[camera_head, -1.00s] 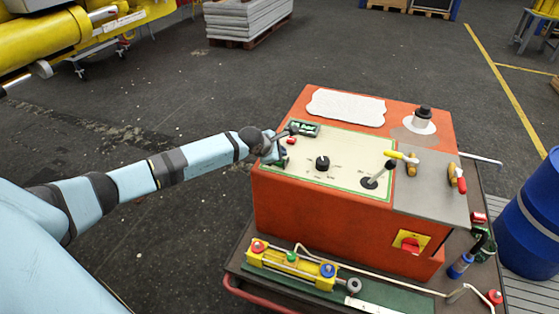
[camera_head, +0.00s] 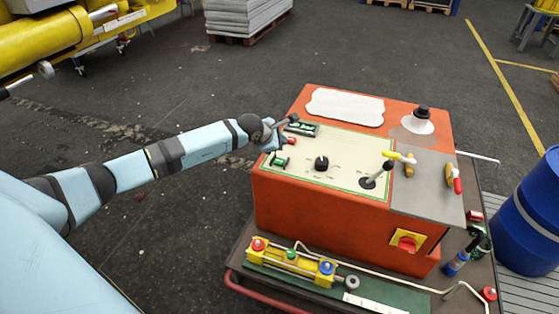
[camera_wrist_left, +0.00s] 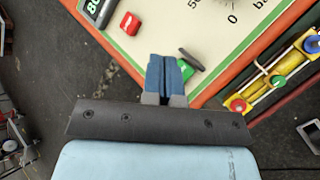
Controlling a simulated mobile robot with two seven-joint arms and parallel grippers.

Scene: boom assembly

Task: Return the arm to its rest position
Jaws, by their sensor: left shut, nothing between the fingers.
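My left arm comes in from the left in the head view. Its gripper (camera_head: 275,142) is at the left edge of the orange control box (camera_head: 330,218), beside the cream panel (camera_head: 340,163). In the left wrist view the two blue fingers (camera_wrist_left: 166,74) are together with nothing between them. They lie over the panel's edge, close to a green switch (camera_wrist_left: 187,68); I cannot tell whether they touch it. A red button (camera_wrist_left: 130,23) is a little farther off. My right gripper does not show.
The box stands on a dark cart (camera_head: 232,262) with a yellow valve block (camera_head: 290,262) in front. The panel carries a black knob (camera_head: 322,163) and a lever (camera_head: 376,177). A blue barrel (camera_head: 530,220) stands at right. Open floor lies left and behind.

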